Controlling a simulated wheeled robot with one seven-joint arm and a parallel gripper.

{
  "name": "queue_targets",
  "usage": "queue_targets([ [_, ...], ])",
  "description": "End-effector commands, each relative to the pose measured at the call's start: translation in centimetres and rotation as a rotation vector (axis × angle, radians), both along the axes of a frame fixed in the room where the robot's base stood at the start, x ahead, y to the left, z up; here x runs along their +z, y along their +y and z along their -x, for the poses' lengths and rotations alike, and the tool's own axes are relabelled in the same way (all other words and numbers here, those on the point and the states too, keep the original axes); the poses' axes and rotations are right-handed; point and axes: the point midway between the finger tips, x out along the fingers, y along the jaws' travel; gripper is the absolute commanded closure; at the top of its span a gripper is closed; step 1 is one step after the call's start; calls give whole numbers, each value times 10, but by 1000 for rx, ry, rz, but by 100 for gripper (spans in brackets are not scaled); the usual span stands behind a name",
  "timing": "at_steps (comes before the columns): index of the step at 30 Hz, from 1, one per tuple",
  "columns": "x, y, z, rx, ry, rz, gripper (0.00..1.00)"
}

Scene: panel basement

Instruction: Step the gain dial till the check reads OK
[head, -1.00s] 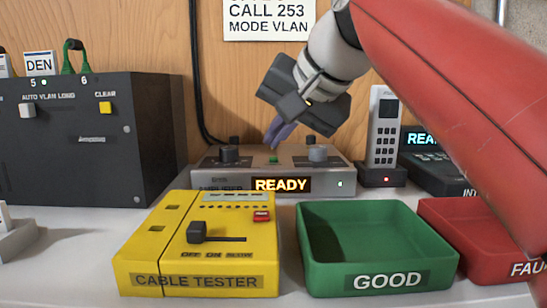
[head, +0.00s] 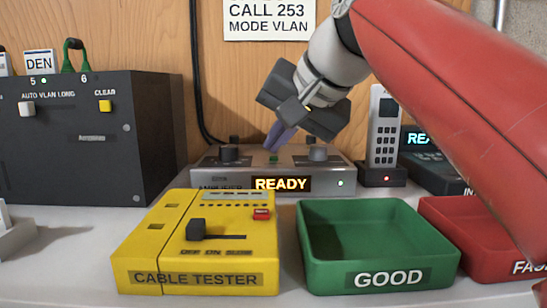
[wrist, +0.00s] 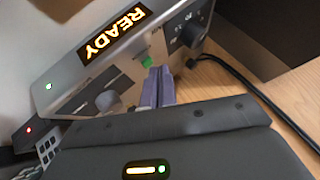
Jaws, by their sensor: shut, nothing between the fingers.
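A grey device (head: 225,179) stands at the back with a display (head: 281,184) reading READY and a small lit green lamp. Its top carries a left dark knob (head: 229,153), a right grey knob (head: 317,151) and a green button (head: 273,160) between them. I cannot read which knob is the gain dial. My gripper (head: 272,147) is shut and empty, its fingertips just above the green button. In the wrist view the fingertips (wrist: 153,70) are close beside the green button (wrist: 146,62); I cannot tell if they touch. Both knobs are apart from the fingers.
A yellow cable tester (head: 150,245) and a green GOOD tray (head: 330,275) stand in front. A red tray (head: 455,270) is at the right under my arm. A handset (head: 384,140) stands right of the device. A dark panel box (head: 80,150) is at left.

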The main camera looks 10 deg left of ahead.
Motion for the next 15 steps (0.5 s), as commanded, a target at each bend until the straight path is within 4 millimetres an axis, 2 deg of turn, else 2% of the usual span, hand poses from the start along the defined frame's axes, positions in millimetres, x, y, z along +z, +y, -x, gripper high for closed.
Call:
queue_targets([
  [15, -5, 0, 0, -1, -1, 0, 100],
])
